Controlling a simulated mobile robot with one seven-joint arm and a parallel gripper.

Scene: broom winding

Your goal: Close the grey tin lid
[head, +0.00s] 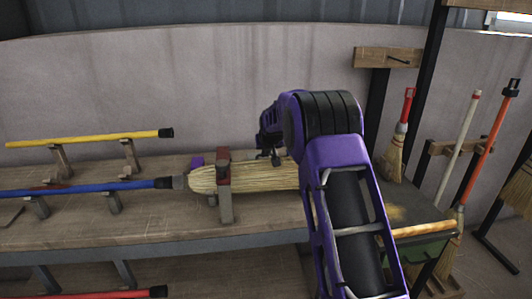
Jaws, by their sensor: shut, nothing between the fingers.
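I cannot make out a grey tin or its lid in the head view; my purple arm hides part of the bench. My gripper (273,157) is small and dark here, in front of the wall and just above the straw broom head (250,179). Its fingers look shut and hold nothing I can see. I cannot tell whether they touch the straw.
The broom head lies in an upright clamp (224,188) on the wooden bench (150,236). A blue handle (90,187) and a yellow handle (90,140) rest on supports at left. Several brooms stand at right, near a green container (425,252).

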